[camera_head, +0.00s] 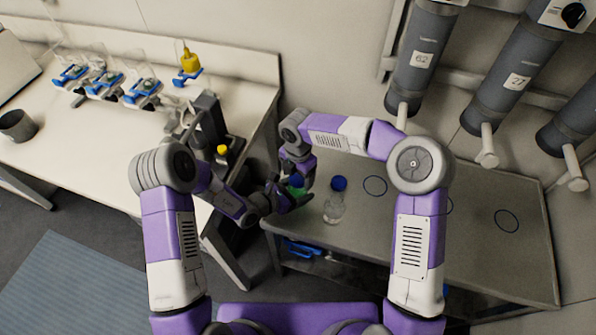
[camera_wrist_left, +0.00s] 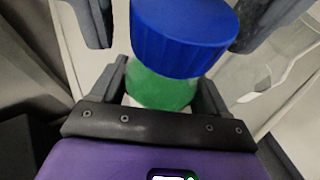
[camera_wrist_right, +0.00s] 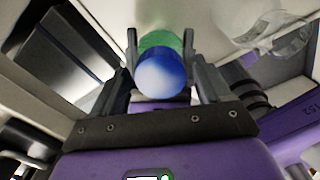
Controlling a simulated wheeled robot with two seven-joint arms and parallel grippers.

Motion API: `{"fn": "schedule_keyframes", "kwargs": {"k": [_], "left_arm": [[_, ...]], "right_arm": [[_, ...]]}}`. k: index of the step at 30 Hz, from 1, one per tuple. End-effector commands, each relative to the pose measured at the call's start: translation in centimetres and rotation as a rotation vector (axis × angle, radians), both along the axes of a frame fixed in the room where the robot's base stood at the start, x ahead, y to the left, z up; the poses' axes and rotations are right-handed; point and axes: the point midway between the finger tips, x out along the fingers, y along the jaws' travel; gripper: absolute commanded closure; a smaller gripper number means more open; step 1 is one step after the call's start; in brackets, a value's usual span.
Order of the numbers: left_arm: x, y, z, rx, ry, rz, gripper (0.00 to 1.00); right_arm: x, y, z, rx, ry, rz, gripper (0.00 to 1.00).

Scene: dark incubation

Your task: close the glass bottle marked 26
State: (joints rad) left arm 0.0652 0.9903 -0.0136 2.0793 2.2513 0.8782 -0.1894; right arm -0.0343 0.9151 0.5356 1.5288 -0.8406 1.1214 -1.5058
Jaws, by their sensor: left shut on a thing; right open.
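A glass bottle with green contents (camera_wrist_left: 160,88) is gripped by my left gripper (camera_head: 284,197), which is shut on its body; no number is readable on it. A blue ribbed cap (camera_wrist_left: 182,38) sits at the bottle's mouth. Whether it is screwed down I cannot tell. My right gripper (camera_head: 298,172) is open, with its fingers on either side of the blue cap; in the right wrist view the cap (camera_wrist_right: 160,75) lies between them, with a gap visible.
A clear glass bottle (camera_head: 334,208) stands on the grey table (camera_head: 420,232), with another blue cap (camera_head: 339,183) just behind it. Dark rings mark the table. Grey cylinders marked 62 and 27 (camera_head: 517,82) hang above. A white bench (camera_head: 110,165) with blue-based glassware is at left.

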Motion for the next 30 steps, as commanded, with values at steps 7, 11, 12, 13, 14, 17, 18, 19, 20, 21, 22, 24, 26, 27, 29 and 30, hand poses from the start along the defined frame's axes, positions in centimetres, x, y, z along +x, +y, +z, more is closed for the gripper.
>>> {"fn": "schedule_keyframes", "kwargs": {"k": [7, 11, 12, 13, 14, 17, 18, 19, 20, 21, 22, 24, 26, 27, 29, 30], "left_arm": [[0.03, -0.02, 0.05, -0.001, -0.001, 0.000, 1.00], [0.03, -0.02, 0.05, -0.002, -0.001, 0.000, 1.00], [0.03, -0.02, 0.05, -0.002, -0.001, 0.000, 1.00], [0.03, -0.02, 0.05, -0.002, -0.001, 0.000, 1.00], [0.03, -0.02, 0.05, -0.002, -0.001, 0.000, 1.00], [0.03, -0.02, 0.05, -0.001, -0.002, 0.000, 1.00], [0.03, -0.02, 0.05, -0.001, -0.002, 0.000, 1.00], [0.03, -0.02, 0.05, -0.001, -0.002, 0.000, 1.00], [0.03, -0.02, 0.05, -0.001, -0.002, 0.000, 1.00], [0.03, -0.02, 0.05, -0.001, -0.002, 0.000, 1.00], [0.03, -0.03, 0.05, -0.001, -0.002, 0.000, 1.00], [0.03, -0.03, 0.05, -0.001, -0.002, 0.000, 1.00], [0.03, -0.03, 0.05, -0.001, -0.002, 0.000, 1.00], [0.02, -0.03, 0.05, -0.001, -0.002, 0.000, 1.00], [0.02, -0.03, 0.05, -0.001, -0.002, 0.000, 1.00], [0.02, -0.03, 0.05, 0.000, -0.001, 0.000, 1.00]], "right_arm": [[0.01, -0.01, 0.03, 0.000, 0.000, 0.000, 0.40], [0.00, 0.00, 0.04, 0.000, 0.000, 0.000, 0.60], [0.00, 0.00, 0.05, 0.000, 0.000, 0.000, 0.66], [0.01, 0.01, 0.05, 0.000, 0.000, 0.000, 0.71], [0.01, 0.01, 0.05, 0.000, 0.000, 0.000, 0.76], [0.01, 0.02, 0.06, 0.000, 0.000, -0.004, 0.81], [0.00, 0.03, 0.07, 0.000, 0.000, -0.017, 0.81], [-0.01, 0.05, 0.08, -0.001, -0.001, -0.034, 0.81], [-0.01, 0.05, 0.08, -0.001, -0.001, -0.062, 0.81], [0.00, 0.01, 0.08, -0.002, -0.001, -0.112, 0.81], [0.00, 0.04, 0.10, -0.001, -0.002, -0.161, 0.81], [0.02, 0.04, 0.14, -0.002, -0.004, -0.303, 0.81], [0.01, 0.06, 0.11, -0.003, -0.003, -0.438, 0.81], [0.02, 0.04, 0.09, -0.002, -0.004, -0.528, 0.81], [0.01, 0.03, 0.09, -0.003, -0.003, -0.663, 0.81], [0.01, 0.06, 0.10, -0.001, -0.003, -0.753, 0.81]]}}
